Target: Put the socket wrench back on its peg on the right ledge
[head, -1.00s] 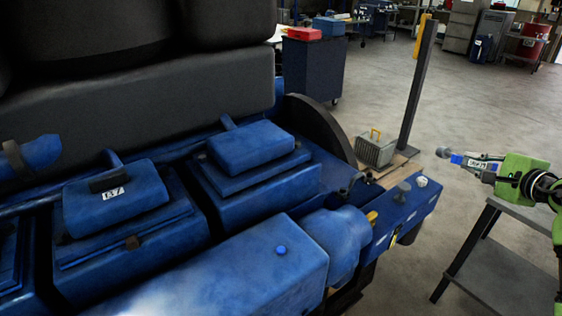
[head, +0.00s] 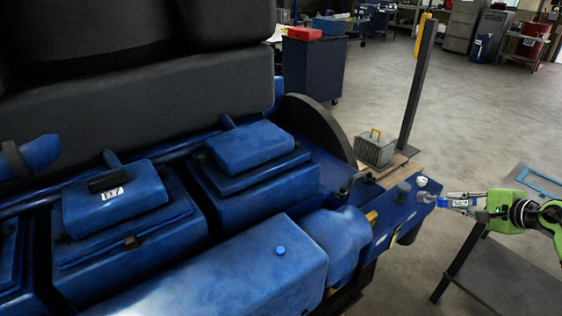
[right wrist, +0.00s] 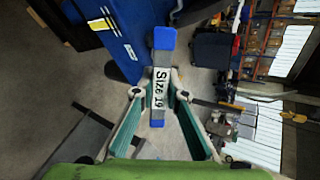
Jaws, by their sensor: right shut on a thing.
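The socket wrench (head: 457,202) has a blue and white labelled handle and a grey socket end. In the right wrist view the wrench (right wrist: 161,75) shows a label that seems to read "Size 19". My right gripper (head: 480,203) is shut on the handle; its fingers (right wrist: 158,92) close on both sides. The wrench lies about level, its socket end pointing left at the ledge's outer end. The blue right ledge (head: 392,232) carries a grey upright piece (head: 403,189) and a white-topped one (head: 421,182). I cannot tell which is the peg, or whether the wrench touches the ledge.
The blue engine block (head: 240,255) fills the left and middle. A grey bench (head: 508,283) stands below my right arm, with a blue outlined piece (head: 541,181) on its top. A dark post (head: 417,95) and a grey crate (head: 374,150) stand behind the ledge.

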